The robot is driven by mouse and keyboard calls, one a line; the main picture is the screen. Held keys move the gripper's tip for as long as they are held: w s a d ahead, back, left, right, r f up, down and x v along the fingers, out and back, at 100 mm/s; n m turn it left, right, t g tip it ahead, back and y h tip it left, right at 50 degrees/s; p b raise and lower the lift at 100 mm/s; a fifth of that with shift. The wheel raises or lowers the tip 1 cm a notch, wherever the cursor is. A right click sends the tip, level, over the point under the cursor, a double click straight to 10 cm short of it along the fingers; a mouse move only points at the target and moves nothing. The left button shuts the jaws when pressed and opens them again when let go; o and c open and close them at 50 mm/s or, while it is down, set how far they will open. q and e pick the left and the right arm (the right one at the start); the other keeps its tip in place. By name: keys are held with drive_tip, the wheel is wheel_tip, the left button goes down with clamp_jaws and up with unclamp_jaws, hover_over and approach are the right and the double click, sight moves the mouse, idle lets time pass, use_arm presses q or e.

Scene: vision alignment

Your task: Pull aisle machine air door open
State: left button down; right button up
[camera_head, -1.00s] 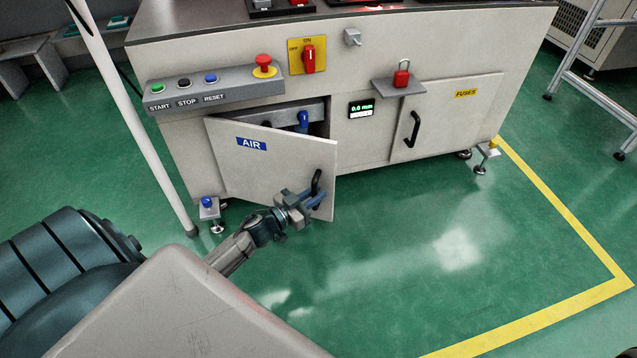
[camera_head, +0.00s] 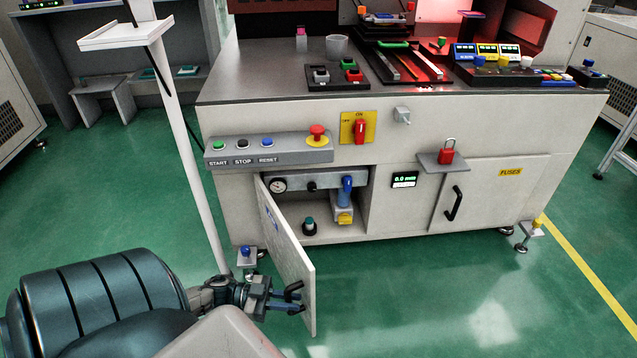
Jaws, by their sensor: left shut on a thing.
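The air door (camera_head: 287,255) is a pale panel on the left front of the machine (camera_head: 410,140). It stands swung well out from its opening, hinged at its left edge, and its blue label is seen at a steep slant. My left gripper (camera_head: 288,298) is shut on the door's black handle (camera_head: 295,287) near the door's lower free edge. The open compartment shows a round gauge (camera_head: 279,185), a blue valve handle (camera_head: 346,188), a yellow-based unit (camera_head: 344,215) and a dark green-topped knob (camera_head: 309,226). My right gripper is out of view.
A white post (camera_head: 185,130) with a small shelf stands left of the door. The closed fuses door (camera_head: 485,195) is at the right. A blue-topped foot (camera_head: 246,256) is by the hinge side. Green floor (camera_head: 420,300) in front is clear.

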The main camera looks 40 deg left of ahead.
use_arm(q)
drive_tip(key=s+a+m+g+h+b, duration=0.1)
drive_tip(key=s+a+m+g+h, duration=0.1)
drive_tip(key=s+a, duration=0.6)
drive_tip(key=shift+s+a+m+g, duration=0.25)
drive_tip(key=shift+s+m+g, duration=0.35)
drive_tip(key=shift+s+g, duration=0.55)
drive_tip(key=shift+s, duration=0.15)
drive_tip(key=c, duration=1.7)
unclamp_jaws()
drive_tip(key=b+v, duration=0.1)
drive_tip(key=v, duration=0.9)
drive_tip(key=shift+s+a+f, duration=0.15)
drive_tip(key=shift+a+f, duration=0.05)
drive_tip(key=shift+a, duration=0.15)
drive_tip(key=shift+s, duration=0.1)
